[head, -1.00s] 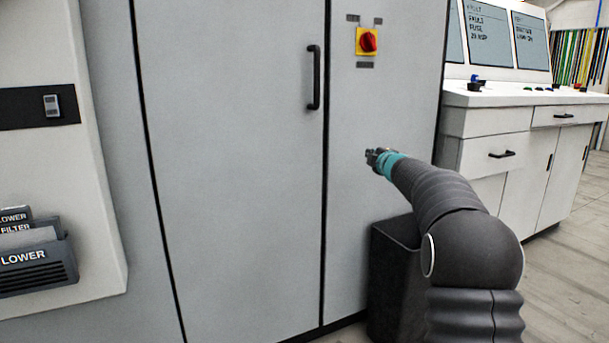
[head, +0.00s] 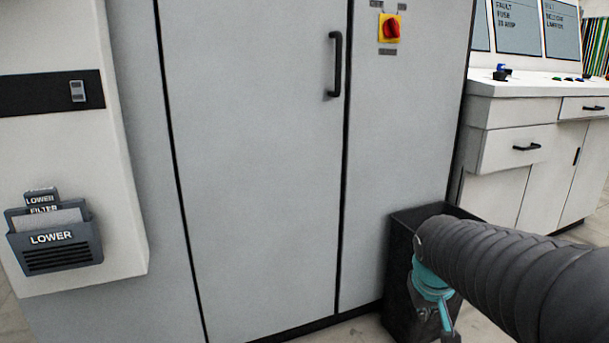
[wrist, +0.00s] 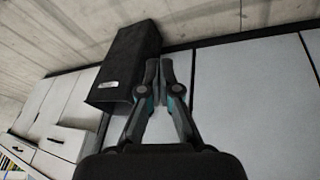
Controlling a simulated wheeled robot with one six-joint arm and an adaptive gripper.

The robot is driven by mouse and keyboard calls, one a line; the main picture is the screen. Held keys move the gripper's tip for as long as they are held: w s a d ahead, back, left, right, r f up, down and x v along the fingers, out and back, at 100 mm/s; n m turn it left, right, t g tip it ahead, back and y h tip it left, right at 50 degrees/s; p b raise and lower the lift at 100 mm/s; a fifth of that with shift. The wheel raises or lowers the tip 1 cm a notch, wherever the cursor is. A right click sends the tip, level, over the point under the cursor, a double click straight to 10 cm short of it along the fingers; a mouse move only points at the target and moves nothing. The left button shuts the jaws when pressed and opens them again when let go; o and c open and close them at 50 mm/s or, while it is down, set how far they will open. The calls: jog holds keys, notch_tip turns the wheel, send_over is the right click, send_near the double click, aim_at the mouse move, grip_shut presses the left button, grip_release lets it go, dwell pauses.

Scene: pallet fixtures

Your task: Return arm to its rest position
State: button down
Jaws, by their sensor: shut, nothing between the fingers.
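My arm (head: 500,270) enters the head view from the lower right, in its dark ribbed sleeve. Its teal wrist part (head: 432,285) hangs downward in front of the dark bin, and the fingertips are cut off or hard to see at the bottom edge. In the wrist view my gripper (wrist: 159,68) shows with its two fingers together, shut and empty. The fingers point toward the floor and the base of the grey cabinet, beside the bin in that picture.
A dark open bin (head: 400,250) stands against the grey cabinet (head: 255,170), close to my arm. The cabinet has a black handle (head: 335,65) and a red-yellow switch (head: 391,28). A white console (head: 510,125) stands at right, a LOWER holder (head: 52,250) at left.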

jog(key=s+a+y, duration=0.1)
jog(key=s+a, duration=0.2)
jog(key=s, duration=0.5)
jog(key=s+a+r+t+y, duration=0.1)
jog(key=s+a, duration=0.3)
jog(key=s, duration=0.3)
jog(key=shift+s, duration=0.35)
jog(key=shift+r, duration=0.1)
